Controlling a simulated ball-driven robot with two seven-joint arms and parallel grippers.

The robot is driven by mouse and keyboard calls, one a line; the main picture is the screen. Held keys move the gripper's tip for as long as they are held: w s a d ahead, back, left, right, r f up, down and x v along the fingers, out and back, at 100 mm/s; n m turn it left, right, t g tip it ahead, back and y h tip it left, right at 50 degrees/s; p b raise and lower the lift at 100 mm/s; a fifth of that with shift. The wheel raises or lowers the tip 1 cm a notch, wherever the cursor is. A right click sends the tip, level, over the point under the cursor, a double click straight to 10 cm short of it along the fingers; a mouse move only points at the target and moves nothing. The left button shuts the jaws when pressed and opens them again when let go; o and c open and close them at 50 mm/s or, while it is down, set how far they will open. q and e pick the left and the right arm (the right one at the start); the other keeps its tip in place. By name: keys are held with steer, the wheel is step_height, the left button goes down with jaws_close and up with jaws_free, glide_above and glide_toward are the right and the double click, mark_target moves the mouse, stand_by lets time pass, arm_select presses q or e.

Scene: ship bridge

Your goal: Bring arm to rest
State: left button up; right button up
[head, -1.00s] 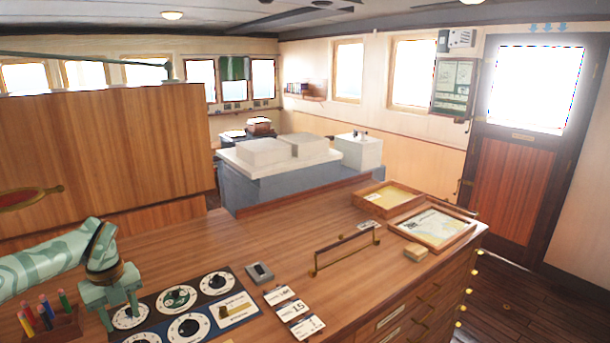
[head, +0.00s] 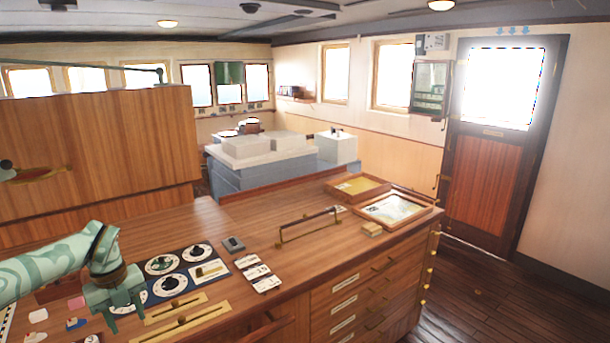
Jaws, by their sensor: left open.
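My left gripper (head: 125,306) comes in from the left on its pale green patterned arm. It points down over the left end of the wooden counter (head: 225,222), at the left edge of the dark dial panel (head: 170,273). Its fingers are apart, and nothing shows between them. The gripper covers part of the panel. I cannot tell whether its tips touch the surface. My right gripper is not in view.
A dark grey box (head: 233,244) and white cards (head: 257,273) lie right of the panel. A brass rail (head: 308,226) stands on the counter. Brass slider strips (head: 180,322) lie in front.

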arm_select(q)
steer(key=d+f+n+t+h+b, duration=0.1)
steer(key=d+f+t+h+b, duration=0.6)
steer(key=d+f, duration=1.4)
steer(key=s+d+f+n+t+h, duration=0.1)
steer(key=s+d+f+n, duration=0.15)
steer(key=f+n, duration=0.7)
steer(key=s+a+f+n+y+b, duration=0.1)
steer(key=s+a+f+n+y, duration=0.2)
steer(key=s+f, duration=0.65)
steer(key=s+a+f+n+y+b, duration=0.2)
steer(key=s+a+f+n+y, duration=0.1)
steer(key=s+f, duration=0.6)
steer(key=s+f+n+g+y, duration=0.1)
steer(key=s+f+n+g, duration=0.2)
steer(key=s, duration=1.1)
steer(key=s+f+n+g+y+b, duration=0.1)
steer(key=s+f+n+g, duration=0.2)
steer(key=s+f, duration=0.5)
steer(key=s+g, duration=0.1)
steer(key=s, duration=0.6)
steer(key=shift+b, duration=0.3)
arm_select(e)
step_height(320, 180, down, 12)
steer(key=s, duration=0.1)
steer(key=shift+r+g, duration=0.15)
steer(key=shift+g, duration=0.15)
